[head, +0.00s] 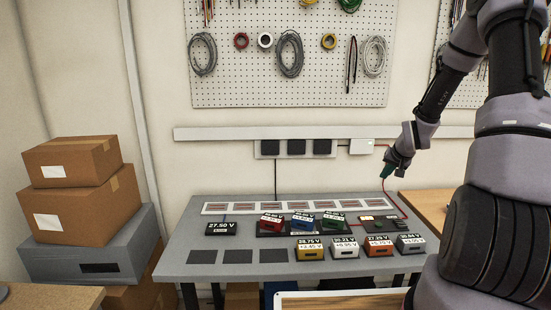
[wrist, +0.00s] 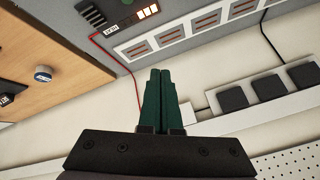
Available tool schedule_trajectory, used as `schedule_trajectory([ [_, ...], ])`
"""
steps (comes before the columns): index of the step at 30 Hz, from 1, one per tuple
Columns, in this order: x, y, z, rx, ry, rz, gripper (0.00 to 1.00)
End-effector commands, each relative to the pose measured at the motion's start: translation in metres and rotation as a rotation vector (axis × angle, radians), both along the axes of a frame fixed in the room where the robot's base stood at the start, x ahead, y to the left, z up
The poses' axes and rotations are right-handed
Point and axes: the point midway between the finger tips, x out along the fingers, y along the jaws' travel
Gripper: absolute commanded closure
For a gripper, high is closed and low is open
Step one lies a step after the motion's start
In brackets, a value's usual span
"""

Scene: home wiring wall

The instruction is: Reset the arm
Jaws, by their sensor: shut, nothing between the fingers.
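My gripper (head: 387,171) is at the end of my arm, which reaches in from the right side of the head view. It hangs in the air in front of the wall, above the back right of the grey workbench (head: 185,258). In the wrist view its two green fingers (wrist: 160,72) are together with nothing between them. A red cable runs behind the fingers in both views and seems apart from them.
Coloured voltage modules, such as a yellow one (head: 310,249) and an orange one (head: 378,246), stand on the workbench. A wall strip with black sockets (head: 297,147) is left of my gripper. A pegboard (head: 290,85) hangs above. Cardboard boxes (head: 75,215) are stacked left.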

Motion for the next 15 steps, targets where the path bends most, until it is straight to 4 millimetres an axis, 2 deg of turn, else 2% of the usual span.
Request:
schedule_trajectory([
  [1,-0.006,0.007,0.027,-0.028,0.004,0.011,1.0],
  [6,-0.038,0.029,0.099,-0.088,0.033,0.027,1.0],
  [11,-0.079,0.052,0.161,-0.117,0.046,0.03,1.0],
  [15,-0.123,0.075,0.208,-0.118,0.048,0.033,1.0],
])
